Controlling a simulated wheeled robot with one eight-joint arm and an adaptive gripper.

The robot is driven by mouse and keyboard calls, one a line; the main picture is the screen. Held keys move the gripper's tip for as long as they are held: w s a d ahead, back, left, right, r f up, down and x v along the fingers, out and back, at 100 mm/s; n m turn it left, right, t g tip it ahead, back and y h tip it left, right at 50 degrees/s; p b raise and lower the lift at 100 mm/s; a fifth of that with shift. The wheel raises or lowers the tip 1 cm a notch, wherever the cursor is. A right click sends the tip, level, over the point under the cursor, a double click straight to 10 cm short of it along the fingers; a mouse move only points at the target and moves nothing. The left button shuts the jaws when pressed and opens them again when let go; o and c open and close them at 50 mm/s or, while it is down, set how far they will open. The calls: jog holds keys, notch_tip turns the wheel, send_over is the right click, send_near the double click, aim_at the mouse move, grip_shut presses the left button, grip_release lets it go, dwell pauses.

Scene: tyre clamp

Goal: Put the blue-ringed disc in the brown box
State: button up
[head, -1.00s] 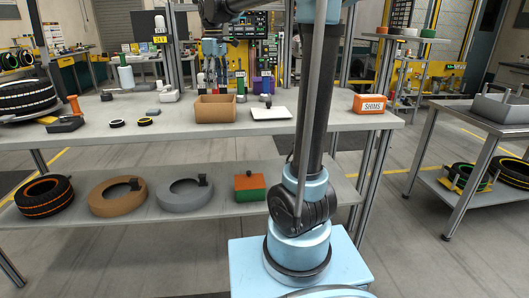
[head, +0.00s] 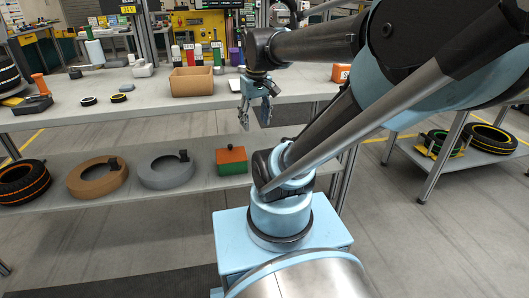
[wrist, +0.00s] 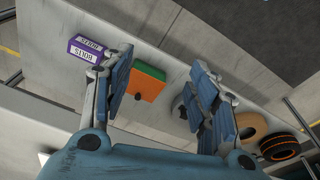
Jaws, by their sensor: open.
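A brown open-topped box (head: 192,82) stands on the worktop near its front edge. To its left lie two small dark discs: one pale-ringed (head: 88,101) and one yellow-ringed (head: 119,98). I cannot make out a blue ring on either. My gripper (head: 255,122) hangs fingers down in front of the worktop's front edge, to the right of the brown box and lower than it. It is open and empty. The wrist view shows its spread fingers (wrist: 160,72) above the lower shelf. Neither the discs nor the brown box can be made out there.
The lower shelf holds an orange-and-green box (head: 231,160), a grey ring (head: 165,172), a brown ring (head: 97,178) and an orange-striped tyre (head: 22,183). A purple bolts box (wrist: 88,48) shows in the wrist view. The worktop edge (head: 150,114) lies close to my gripper.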

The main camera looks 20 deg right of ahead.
jog(key=s+d+f+m, duration=0.1)
jog(key=s+f+m, duration=0.1)
jog(key=s+f, duration=0.5)
notch_tip(320, 180, down, 2)
jog(key=shift+d+f+m, duration=0.2)
jog(key=shift+d+m, duration=0.1)
jog(key=shift+d, duration=0.1)
jog(key=shift+w, duration=0.1)
